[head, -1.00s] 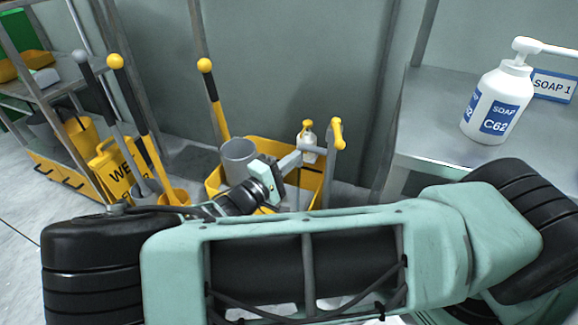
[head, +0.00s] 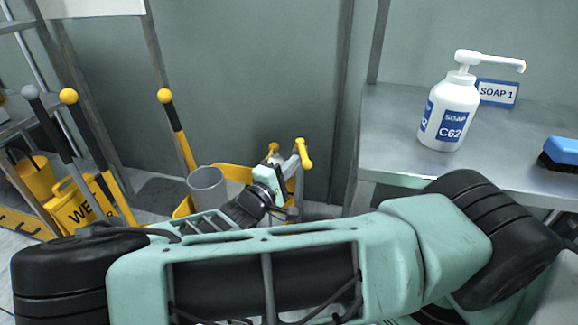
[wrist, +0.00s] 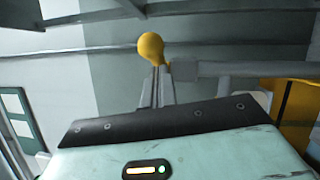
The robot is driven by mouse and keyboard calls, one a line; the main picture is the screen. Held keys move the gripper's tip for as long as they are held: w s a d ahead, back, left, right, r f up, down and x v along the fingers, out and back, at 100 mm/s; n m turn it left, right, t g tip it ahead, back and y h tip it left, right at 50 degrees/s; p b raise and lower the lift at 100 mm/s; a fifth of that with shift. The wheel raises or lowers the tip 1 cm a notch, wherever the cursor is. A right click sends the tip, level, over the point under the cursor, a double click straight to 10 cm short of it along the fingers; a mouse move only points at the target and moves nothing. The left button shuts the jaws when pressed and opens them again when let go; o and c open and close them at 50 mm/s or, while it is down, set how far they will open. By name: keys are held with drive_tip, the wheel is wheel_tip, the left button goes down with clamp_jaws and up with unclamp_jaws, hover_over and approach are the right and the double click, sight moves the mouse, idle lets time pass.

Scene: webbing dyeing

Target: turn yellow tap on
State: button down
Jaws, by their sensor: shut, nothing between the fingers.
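A yellow tap handle (head: 303,153) sits on top of a grey post by the yellow cart in the head view. A smaller yellow top (head: 272,148) shows just left of it, partly behind my wrist. In the wrist view a rounded yellow knob (wrist: 151,46) stands just beyond my fingertips, with a grey bar to its right. I cannot tell which of the two yellow parts this is, or whether the fingers touch it. My gripper (wrist: 160,80) is shut and empty. In the head view its fingers are mostly hidden close to the grey post.
A yellow cart (head: 236,173) with a grey bucket (head: 206,186) stands against the wall. Yellow-knobbed handles and a wet-floor sign (head: 78,208) are at left. A steel bench (head: 385,120) at right carries a soap bottle (head: 449,112) and a blue brush (head: 562,151).

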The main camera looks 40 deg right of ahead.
drive_tip(key=shift+s+d+r+p, duration=0.1)
drive_tip(key=shift+s+d+p, duration=0.05)
drive_tip(key=shift+p, duration=0.2)
drive_tip(key=s+d+p, duration=0.3)
drive_tip(key=d+p, duration=0.6)
drive_tip(key=p, duration=0.2)
drive_tip(key=shift+s, duration=0.15)
idle(0.3)
drive_tip(key=shift+d, duration=0.15)
idle(0.4)
drive_tip(key=v, duration=1.8)
drive_tip(key=shift+b, duration=0.45)
